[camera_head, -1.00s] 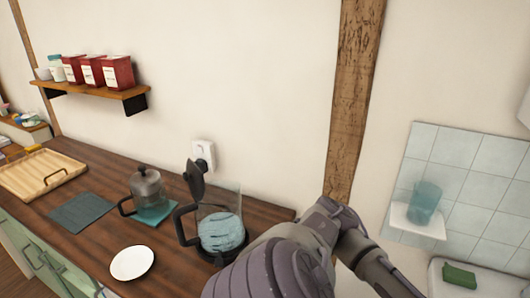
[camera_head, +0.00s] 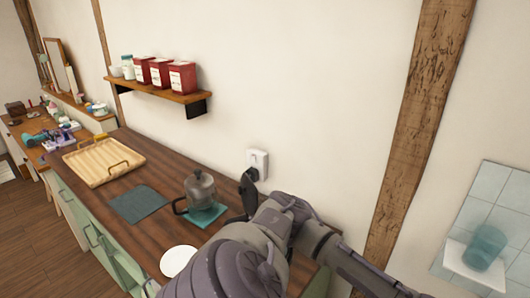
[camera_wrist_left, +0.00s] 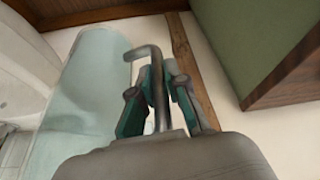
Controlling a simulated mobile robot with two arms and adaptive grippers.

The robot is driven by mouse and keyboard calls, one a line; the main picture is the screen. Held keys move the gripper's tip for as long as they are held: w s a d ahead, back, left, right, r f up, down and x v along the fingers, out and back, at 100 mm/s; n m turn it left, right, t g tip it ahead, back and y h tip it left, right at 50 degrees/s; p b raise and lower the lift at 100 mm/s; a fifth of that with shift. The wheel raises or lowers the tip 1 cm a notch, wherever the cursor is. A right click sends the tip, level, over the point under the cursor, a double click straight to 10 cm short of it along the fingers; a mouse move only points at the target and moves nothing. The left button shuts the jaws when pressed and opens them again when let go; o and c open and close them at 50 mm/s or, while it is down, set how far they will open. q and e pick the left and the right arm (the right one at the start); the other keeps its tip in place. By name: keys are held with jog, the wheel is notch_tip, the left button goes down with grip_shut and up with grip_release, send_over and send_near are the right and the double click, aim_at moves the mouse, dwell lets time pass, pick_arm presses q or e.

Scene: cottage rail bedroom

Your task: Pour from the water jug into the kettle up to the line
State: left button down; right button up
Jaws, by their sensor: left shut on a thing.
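In the left wrist view my left gripper (camera_wrist_left: 160,102) is shut on the grey bent handle (camera_wrist_left: 152,70) of a pale translucent blue vessel, which looks like the water jug (camera_wrist_left: 78,85). The jug's spout and contents are not clear. My left gripper is not visible in the head view, and my right gripper is in neither view.
A wall shelf (camera_head: 160,90) holds red tins. A blue tumbler (camera_head: 484,248) sits at right.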

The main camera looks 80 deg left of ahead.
pick_arm(q)
jog(key=a+r+n+g+h+p, duration=0.3)
jog(key=a+r+n+p, duration=0.4)
jog(key=n, duration=1)
jog(key=s+a+r+n+g+h+p, duration=0.1)
jog(key=a+r+n+g+h+p, duration=0.2)
jog(key=a+r+n+p, duration=0.4)
jog(key=shift+s+a+r+n+g, duration=0.3)
jog(key=shift+a+r+n, duration=2.35)
jog(key=shift+n, duration=2.65)
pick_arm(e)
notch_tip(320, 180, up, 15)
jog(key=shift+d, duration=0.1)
pick_arm(q)
jog(key=shift+w, duration=0.1)
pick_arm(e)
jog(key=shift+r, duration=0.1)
